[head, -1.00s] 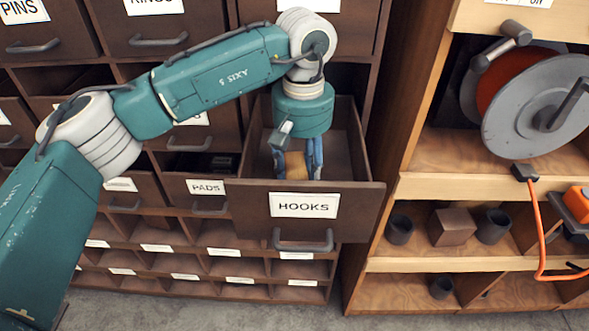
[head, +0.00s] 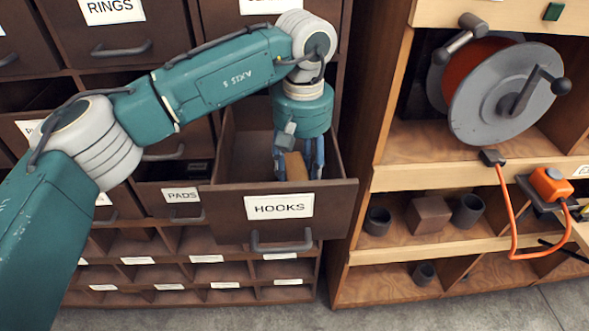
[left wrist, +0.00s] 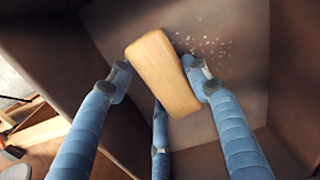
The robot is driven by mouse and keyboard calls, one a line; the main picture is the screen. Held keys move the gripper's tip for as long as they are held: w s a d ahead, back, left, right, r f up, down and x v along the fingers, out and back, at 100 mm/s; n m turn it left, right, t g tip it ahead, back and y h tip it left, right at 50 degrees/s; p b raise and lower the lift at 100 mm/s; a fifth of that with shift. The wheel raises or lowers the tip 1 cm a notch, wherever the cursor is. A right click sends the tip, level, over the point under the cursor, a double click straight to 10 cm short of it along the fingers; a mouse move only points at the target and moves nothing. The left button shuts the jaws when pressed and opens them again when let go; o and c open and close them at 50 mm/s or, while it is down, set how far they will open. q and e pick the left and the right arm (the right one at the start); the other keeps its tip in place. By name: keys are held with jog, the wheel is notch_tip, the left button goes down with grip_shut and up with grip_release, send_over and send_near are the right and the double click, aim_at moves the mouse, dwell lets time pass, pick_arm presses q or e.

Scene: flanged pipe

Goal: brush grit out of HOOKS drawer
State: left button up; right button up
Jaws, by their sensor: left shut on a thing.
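The HOOKS drawer (head: 232,170) is pulled open, with its white label on the front. My left gripper (head: 300,170) reaches down into it from above. It is shut on a wooden block-like piece, which looks like the brush (head: 295,167). In the left wrist view the fingers (left wrist: 160,85) press on both sides of the brush (left wrist: 163,73); its underside and any bristles are hidden. Pale grit (left wrist: 207,44) lies scattered on the drawer floor beside the brush. Whether the brush touches the floor I cannot tell. My right gripper is not in view.
The drawer's front wall and handle (head: 281,243) stick out from the cabinet. The PADS drawer (head: 182,196) is beside it at left. At right, a shelf holds a cable reel (head: 500,95), dark cups (head: 467,210), a brown block (head: 428,214) and an orange cable (head: 510,220).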

pick_arm(q)
jog(key=shift+d, duration=0.75)
jog(key=shift+a+b, duration=0.35)
jog(key=shift+a, duration=1)
jog(key=shift+a+f+b, duration=0.1)
jog(key=shift+a+b, duration=0.3)
jog(key=shift+a, duration=0.45)
jog(key=shift+a+b, duration=0.65)
jog(key=shift+a, duration=2.05)
jog(key=shift+d, duration=1.25)
jog(key=shift+d+p, duration=0.45)
jog(key=shift+d, duration=0.95)
jog(key=shift+d+r, duration=0.2)
jog(key=shift+d, duration=0.5)
jog(key=shift+d+f+p, duration=0.15)
jog(key=shift+d+p, duration=0.35)
jog(key=shift+d, duration=1.05)
jog(key=shift+a+b, duration=0.35)
jog(key=shift+a, duration=0.65)
jog(key=shift+a+b, duration=0.35)
jog(key=shift+a, duration=1.25)
jog(key=shift+a+b, duration=0.4)
jog(key=shift+a, duration=1.95)
jog(key=shift+d, duration=2.55)
